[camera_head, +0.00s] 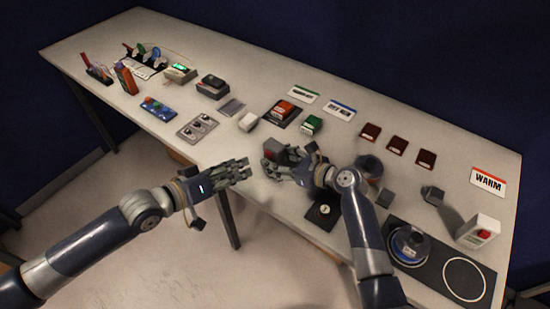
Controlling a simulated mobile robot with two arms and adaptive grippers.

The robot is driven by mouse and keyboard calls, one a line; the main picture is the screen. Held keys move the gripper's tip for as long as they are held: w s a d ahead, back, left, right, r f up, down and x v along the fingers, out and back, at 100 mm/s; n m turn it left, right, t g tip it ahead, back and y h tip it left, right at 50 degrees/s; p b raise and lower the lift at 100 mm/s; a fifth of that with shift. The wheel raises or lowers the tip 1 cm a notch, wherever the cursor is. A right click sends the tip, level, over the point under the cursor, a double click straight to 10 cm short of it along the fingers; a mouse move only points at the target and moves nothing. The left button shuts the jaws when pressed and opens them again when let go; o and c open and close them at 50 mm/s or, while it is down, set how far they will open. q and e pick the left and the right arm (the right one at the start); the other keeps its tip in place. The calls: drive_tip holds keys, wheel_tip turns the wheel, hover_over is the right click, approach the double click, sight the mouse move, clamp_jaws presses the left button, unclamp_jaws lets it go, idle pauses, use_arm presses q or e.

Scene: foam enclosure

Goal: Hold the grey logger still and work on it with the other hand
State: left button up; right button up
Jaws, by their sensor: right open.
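A small grey box with a reddish face (273,149) is at the fingers of my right gripper (281,168), near the front edge of the table. It may be the grey logger, but I cannot tell for sure. My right gripper is open around or beside this box; its fingers hide part of it. My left gripper (243,171) is to the left of it, at the table's front edge, apart from the box. Its fingers point right, and I see nothing clearly between them. A dark grey box with a red mark (212,84) and a device with a green lit display (180,72) stand farther back left.
The white table (370,100) holds a blue button strip (158,107), a grey switch panel (197,127), a white block (248,122), a green-topped block (311,125) and dark red blocks (397,144). A black mat (428,257), a white box (478,231) and a WARM sign (488,182) are at right.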

drive_tip(key=shift+x, duration=0.95)
drive_tip(key=shift+c, duration=0.5)
drive_tip(key=c, duration=1.1)
use_arm(q)
clamp_jaws()
